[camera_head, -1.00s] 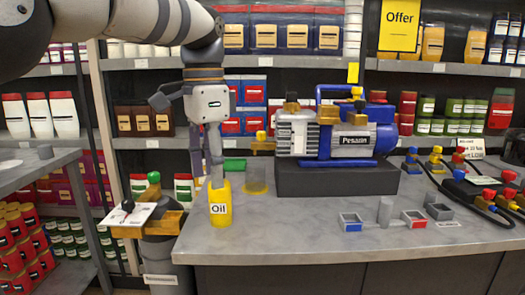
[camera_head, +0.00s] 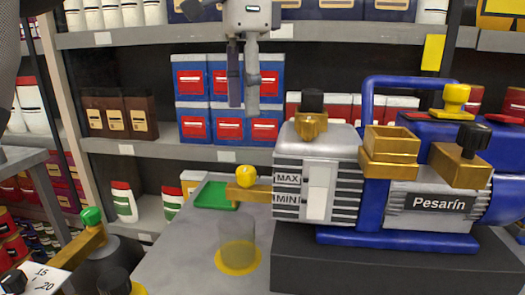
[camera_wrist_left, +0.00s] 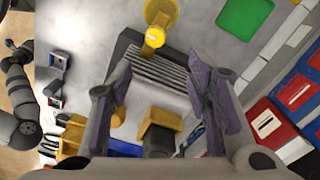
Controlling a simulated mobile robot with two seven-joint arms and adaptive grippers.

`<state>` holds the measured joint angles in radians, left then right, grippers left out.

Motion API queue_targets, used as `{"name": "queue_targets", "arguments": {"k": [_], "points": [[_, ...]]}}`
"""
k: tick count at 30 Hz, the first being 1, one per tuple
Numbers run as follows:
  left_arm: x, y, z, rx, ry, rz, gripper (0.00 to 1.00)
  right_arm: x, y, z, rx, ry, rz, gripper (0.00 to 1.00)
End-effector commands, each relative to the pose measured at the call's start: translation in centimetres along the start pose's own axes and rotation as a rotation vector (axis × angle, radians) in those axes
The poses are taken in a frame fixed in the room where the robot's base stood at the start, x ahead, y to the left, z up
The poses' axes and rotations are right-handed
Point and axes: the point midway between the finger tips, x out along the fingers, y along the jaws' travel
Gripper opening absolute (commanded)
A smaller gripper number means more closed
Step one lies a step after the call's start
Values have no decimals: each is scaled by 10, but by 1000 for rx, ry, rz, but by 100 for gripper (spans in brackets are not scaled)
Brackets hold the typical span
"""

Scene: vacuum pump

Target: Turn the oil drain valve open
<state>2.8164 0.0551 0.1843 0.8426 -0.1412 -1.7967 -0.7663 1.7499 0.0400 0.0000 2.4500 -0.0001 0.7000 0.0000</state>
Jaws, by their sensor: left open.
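The blue and grey vacuum pump (camera_head: 400,190) stands on a dark block in the head view. A brass valve with a yellow knob (camera_head: 247,179) sticks out from its left side, low beside the MIN mark. A clear cup (camera_head: 238,240) with yellow at its bottom stands below the valve's outer end. My left gripper (camera_head: 244,105) is open and empty, fingers pointing down, higher than the valve and apart from it. In the left wrist view the yellow knob (camera_wrist_left: 154,37) shows beyond my open fingers (camera_wrist_left: 160,78), near the pump's ribbed end (camera_wrist_left: 155,68).
A green tray (camera_head: 210,195) lies behind the valve on the grey counter (camera_head: 185,250). Shelves with blue and red boxes (camera_head: 228,125) stand behind. Brass fittings (camera_head: 390,150) rise on the pump's top. A device with a green knob (camera_head: 92,220) is at lower left.

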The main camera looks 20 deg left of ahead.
Motion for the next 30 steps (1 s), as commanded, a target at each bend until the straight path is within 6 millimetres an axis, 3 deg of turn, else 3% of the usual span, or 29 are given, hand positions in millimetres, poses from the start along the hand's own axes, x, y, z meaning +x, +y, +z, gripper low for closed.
{"name": "queue_targets", "arguments": {"k": [4,12,15,25,26,30], "points": [[23,2,3,0,-1,1,45,-7,0,-4,0,21,-1,0],[90,2,2,0,-1,-1,45,-18,-1,-13,0,60,-2,0],[105,1,1,0,0,-2,45,-19,-1,-14,-1,64,-2,0],[116,0,1,-1,0,0,45,-19,-1,-14,0,65,-3,0],[116,0,1,-1,0,0,43,-19,-1,-14,0,65,-3,0],[116,0,1,-1,0,0,11,-19,-1,-14,0,65,-3,0]]}}
